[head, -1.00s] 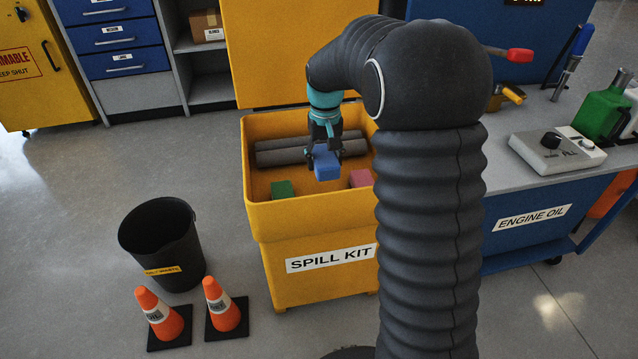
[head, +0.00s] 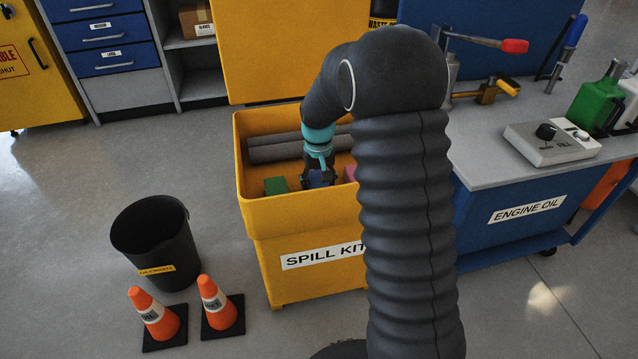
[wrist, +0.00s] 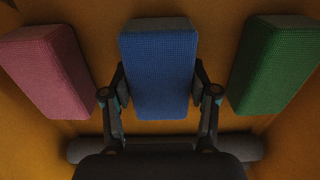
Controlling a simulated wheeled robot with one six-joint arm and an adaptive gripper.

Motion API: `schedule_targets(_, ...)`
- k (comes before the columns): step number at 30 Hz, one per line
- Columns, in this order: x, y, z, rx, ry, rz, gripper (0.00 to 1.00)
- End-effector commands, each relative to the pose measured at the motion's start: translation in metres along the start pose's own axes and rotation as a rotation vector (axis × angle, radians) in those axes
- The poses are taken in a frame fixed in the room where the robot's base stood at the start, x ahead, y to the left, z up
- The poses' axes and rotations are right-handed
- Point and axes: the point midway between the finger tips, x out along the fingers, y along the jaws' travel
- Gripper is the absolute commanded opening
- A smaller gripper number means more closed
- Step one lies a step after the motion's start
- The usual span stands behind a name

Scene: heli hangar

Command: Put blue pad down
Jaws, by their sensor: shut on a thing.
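The blue pad (wrist: 158,72) is between the two fingers of my gripper (wrist: 160,92) in the wrist view, and the fingers are shut on its sides. In the head view my gripper (head: 318,180) is down inside the yellow spill kit bin (head: 300,225), with the blue pad mostly hidden by it. A green pad (wrist: 275,65) and a pink pad (wrist: 48,70) lie on either side of the blue pad, with gaps between. I cannot tell whether the blue pad touches the bin floor.
Grey rolls (head: 275,149) lie along the back of the bin. The bin's raised lid (head: 290,50) stands behind. A black waste bucket (head: 155,240) and two orange cones (head: 150,315) stand on the floor at left. A workbench (head: 500,150) stands at right.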

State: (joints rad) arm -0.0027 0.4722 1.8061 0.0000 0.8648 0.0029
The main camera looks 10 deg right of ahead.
Motion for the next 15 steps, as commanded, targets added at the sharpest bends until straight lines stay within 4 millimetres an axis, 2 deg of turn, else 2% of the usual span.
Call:
schedule_targets(8,0.0027,-0.0002,-0.0002,0.0,0.001,0.0,0.27)
schedule_targets(9,0.0014,-0.0002,-0.0002,0.0,0.001,0.0,0.69)
schedule_targets(11,0.0013,-0.0002,-0.0002,0.0,0.001,0.0,0.84)
schedule_targets(15,0.0012,-0.0001,-0.0003,0.0,0.001,0.0,0.84)
